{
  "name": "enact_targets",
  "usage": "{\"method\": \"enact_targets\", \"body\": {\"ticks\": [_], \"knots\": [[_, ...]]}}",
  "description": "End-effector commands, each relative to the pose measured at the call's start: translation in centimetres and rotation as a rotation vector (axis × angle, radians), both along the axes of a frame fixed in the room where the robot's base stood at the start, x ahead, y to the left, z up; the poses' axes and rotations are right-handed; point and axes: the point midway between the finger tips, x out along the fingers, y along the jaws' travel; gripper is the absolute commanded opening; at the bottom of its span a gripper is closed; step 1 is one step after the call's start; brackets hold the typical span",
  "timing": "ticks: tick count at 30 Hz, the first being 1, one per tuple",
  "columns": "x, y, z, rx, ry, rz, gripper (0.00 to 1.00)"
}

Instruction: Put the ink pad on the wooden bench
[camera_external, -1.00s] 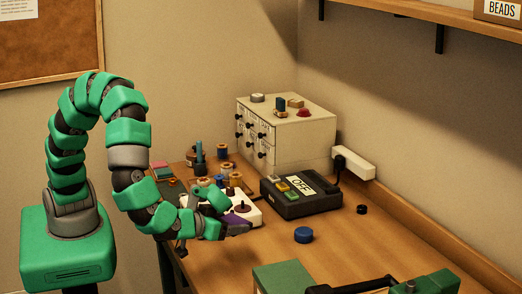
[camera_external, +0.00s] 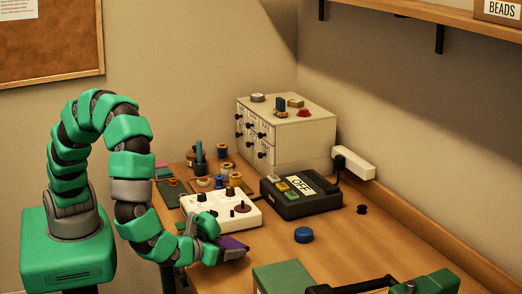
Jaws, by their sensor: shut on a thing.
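The ink pad (camera_external: 233,242) appears as a small flat purple block. My gripper (camera_external: 238,252) is shut on it, in front of the white box with knobs (camera_external: 255,217). The pad is low over the near left part of the wooden bench (camera_external: 270,245); I cannot tell whether it touches the top. The fingers hide part of the pad.
A black device marked OFF (camera_external: 308,203) stands right of the white box. A blue round piece (camera_external: 303,235) lies on the bench. A green box (camera_external: 282,277) is at the front. Spools (camera_external: 235,180) and a drawer cabinet (camera_external: 290,130) are behind. The bench's right middle is clear.

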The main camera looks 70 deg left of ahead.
Motion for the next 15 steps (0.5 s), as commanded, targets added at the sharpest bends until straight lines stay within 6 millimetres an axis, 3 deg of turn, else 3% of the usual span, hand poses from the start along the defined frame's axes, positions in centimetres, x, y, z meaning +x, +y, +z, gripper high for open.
{"method": "enact_targets", "body": {"ticks": [8,15], "knots": [[0.0,0.0,-3.1,0.003,-0.001,0.0,0.46],[0.0,0.0,-3.3,0.0,0.0,0.0,0.46]]}}
